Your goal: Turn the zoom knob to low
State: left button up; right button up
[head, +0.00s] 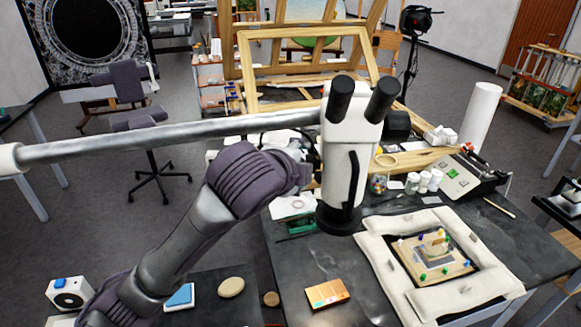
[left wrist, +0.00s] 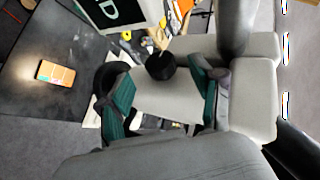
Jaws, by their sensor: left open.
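The white stereo microscope (head: 343,150) with two black eyepieces hangs on a grey boom in the middle of the head view. Its pale body fills the centre of the left wrist view (left wrist: 165,98). A round black knob (left wrist: 160,66) sticks out of the body there. It looks like the zoom knob; its setting cannot be read. My left gripper (left wrist: 162,78) is open, its teal-padded fingers apart on either side of the knob. I cannot tell whether they touch it. In the head view my left arm reaches the microscope's left side, and the fingers are largely hidden. My right gripper is not in view.
The boom (head: 170,139) runs above my left arm. A padded white frame (head: 378,262) with a small panel lies on the dark table (head: 297,268). An orange box (head: 327,293) lies in front of the microscope. Jars (head: 412,182) and a paper roll (head: 480,115) stand right.

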pick_arm(q)
jog(key=v, duration=0.6)
jog(key=shift+s, duration=0.25)
jog(key=shift+a, duration=0.1)
